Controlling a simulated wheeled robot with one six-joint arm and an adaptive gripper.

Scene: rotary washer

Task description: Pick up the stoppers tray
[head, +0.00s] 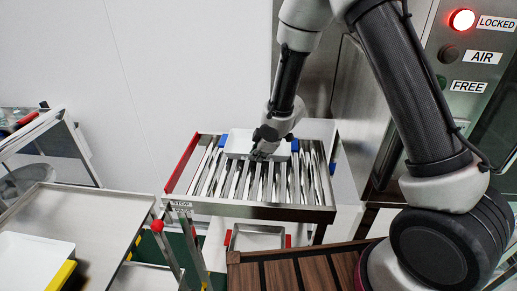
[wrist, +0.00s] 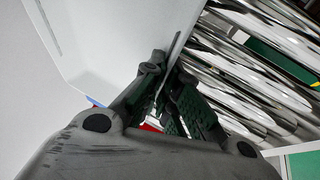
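A white tray with blue ends (head: 240,142) lies on the roller rack in the head view. Its pale wall (wrist: 110,40) fills the upper left of the wrist view. My gripper (head: 261,153) is at the tray's near side, pointing down. In the wrist view the dark fingers of my gripper (wrist: 167,72) stand apart, with the thin tray wall between them. A gap shows beside the wall, so the fingers look open around it. No readable label on this tray shows, and its inside is partly hidden by my arm.
The roller rack (head: 270,212) has a red left side rail. A white tray with yellow ends (head: 30,262) lies on a metal table at lower left. A metal tray with red ends (head: 258,238) is below the rack. The control panel's red LOCKED lamp (head: 462,20) is lit.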

